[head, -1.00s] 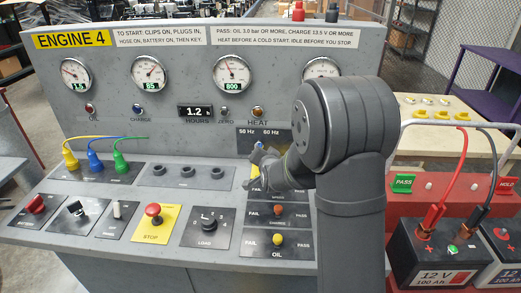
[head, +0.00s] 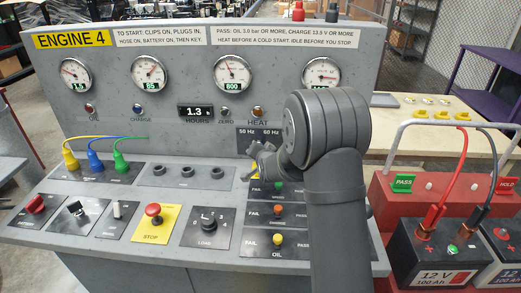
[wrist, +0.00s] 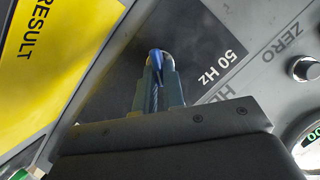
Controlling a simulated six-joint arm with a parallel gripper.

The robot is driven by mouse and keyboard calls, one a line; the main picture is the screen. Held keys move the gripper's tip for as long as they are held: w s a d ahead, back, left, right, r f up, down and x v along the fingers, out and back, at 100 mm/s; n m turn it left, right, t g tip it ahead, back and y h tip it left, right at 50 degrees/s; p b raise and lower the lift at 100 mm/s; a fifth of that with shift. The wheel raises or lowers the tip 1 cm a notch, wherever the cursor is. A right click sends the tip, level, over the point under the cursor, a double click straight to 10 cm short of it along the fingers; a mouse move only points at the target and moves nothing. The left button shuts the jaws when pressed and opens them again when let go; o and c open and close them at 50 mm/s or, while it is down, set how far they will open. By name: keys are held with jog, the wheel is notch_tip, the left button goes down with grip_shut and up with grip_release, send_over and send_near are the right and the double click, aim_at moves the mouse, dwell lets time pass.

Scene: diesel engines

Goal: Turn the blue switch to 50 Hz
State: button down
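The blue switch (wrist: 158,62) shows in the wrist view as a small blue lever on a dark plate. The plate's "50 Hz" label (wrist: 222,66) lies to its right there.
The yellow RESULT plate (wrist: 50,50) lies left of the switch in the wrist view. Below my gripper in the head view are PASS/FAIL switches (head: 277,210). The red stop button (head: 153,210) and load knob (head: 207,219) stand on the lower panel. Batteries (head: 440,250) stand at right.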

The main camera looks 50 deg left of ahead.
dwell(0.4)
jog(key=shift+s+a+r+n+t+h, duration=0.15)
jog(key=shift+n+t+h, duration=0.35)
jog(key=shift+n, duration=0.5)
jog(key=n, duration=0.1)
jog(key=n+t+h, duration=0.1)
jog(key=shift+s+a+n+h, duration=0.15)
jog(key=shift+n+h, duration=0.15)
jog(key=shift+n, duration=0.1)
jog(key=shift+s+a+n+t+h, duration=0.15)
jog(key=shift+n+t+h, duration=0.35)
jog(key=shift+n, duration=0.5)
jog(key=shift+s+a+n+t+h, duration=0.1)
jog(key=shift+n+t+h, duration=0.55)
jog(key=shift+n, duration=0.65)
jog(key=shift+t, duration=0.25)
jog(key=c, duration=1.5)
grip_release()
